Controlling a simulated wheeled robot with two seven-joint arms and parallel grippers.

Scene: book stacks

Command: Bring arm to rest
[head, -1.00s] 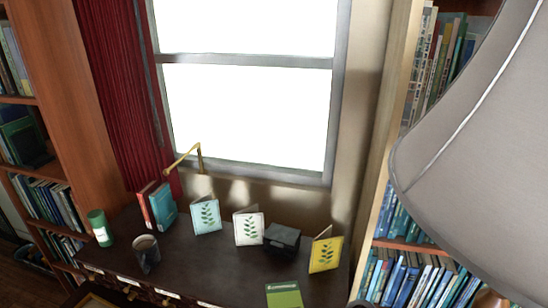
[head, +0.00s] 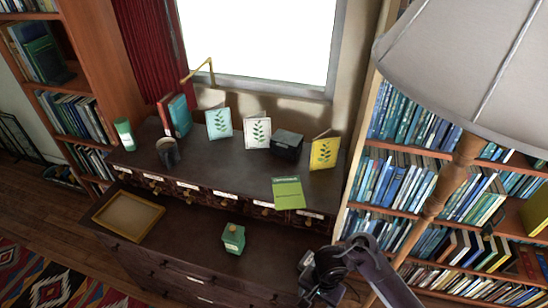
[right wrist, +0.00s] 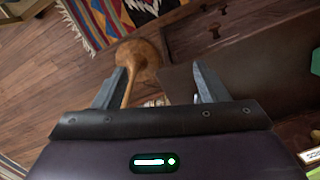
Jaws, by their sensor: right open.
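My right arm reaches in at the lower right of the head view, and its gripper (head: 322,280) is at the right end of the dark cabinet. In the right wrist view the gripper (right wrist: 160,85) has its two fingers spread wide with nothing held between them. Beyond the fingers, the round wooden lamp base (right wrist: 140,60) and its stem show against the floor. My left gripper is in neither view.
The floor lamp (head: 470,70) stands close to my right arm, before the bookshelf. The cabinet holds a tray (head: 128,215), a green container (head: 233,238), a green booklet (head: 288,192), a mug (head: 168,152) and several cards. A patterned rug (head: 45,275) lies at lower left.

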